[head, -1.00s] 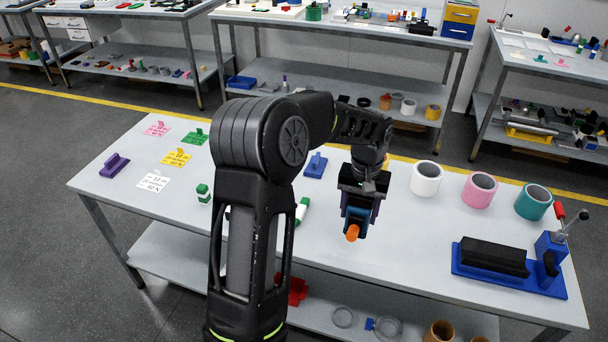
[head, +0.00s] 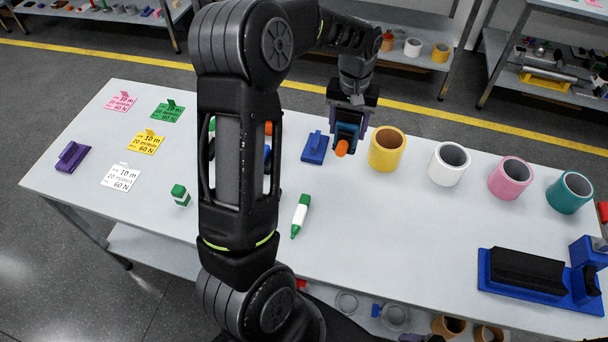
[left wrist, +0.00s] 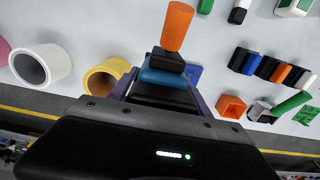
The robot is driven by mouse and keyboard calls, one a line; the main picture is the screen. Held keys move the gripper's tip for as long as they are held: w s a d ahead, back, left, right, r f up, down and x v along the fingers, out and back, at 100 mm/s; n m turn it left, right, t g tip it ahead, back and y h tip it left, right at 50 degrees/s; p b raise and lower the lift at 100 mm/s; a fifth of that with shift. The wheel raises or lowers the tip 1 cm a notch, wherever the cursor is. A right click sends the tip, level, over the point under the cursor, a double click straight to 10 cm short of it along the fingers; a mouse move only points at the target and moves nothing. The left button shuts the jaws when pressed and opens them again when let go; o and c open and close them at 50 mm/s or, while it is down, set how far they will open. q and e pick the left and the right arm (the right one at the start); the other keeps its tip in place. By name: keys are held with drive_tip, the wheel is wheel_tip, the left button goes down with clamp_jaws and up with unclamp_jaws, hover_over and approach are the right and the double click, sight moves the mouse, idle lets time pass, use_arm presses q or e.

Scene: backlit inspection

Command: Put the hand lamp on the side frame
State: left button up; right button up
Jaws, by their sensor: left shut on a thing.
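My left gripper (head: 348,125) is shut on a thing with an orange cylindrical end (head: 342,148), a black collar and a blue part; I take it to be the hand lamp. It is held above the table, between a blue handled block (head: 315,147) and a yellow roll (head: 387,149). In the left wrist view the orange end (left wrist: 177,26) points away from the gripper (left wrist: 165,85), and the blue part sits between the fingers. I cannot make out a side frame.
White (head: 449,164), pink (head: 511,178) and teal (head: 569,192) rolls stand along the table's (head: 385,250) back right. A blue fixture with a black block (head: 527,270) is at front right. A green-and-white marker (head: 300,216) lies mid-table. My left arm hides part of the table.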

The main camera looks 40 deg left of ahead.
use_arm(q)
drive_tip(key=shift+a+f+p, duration=0.1)
drive_tip(key=shift+f+p, duration=0.45)
drive_tip(key=shift+f, duration=2.65)
wheel_tip(320, 180, down, 3)
drive_tip(key=shift+f+p, duration=0.2)
drive_tip(key=shift+p, duration=0.2)
drive_tip(key=shift+f, duration=0.1)
drive_tip(key=shift+f, duration=0.1)
drive_tip(key=shift+f+b, duration=0.15)
drive_tip(key=shift+b, duration=0.15)
drive_tip(key=o, duration=1.7)
drive_tip(key=shift+r, duration=0.2)
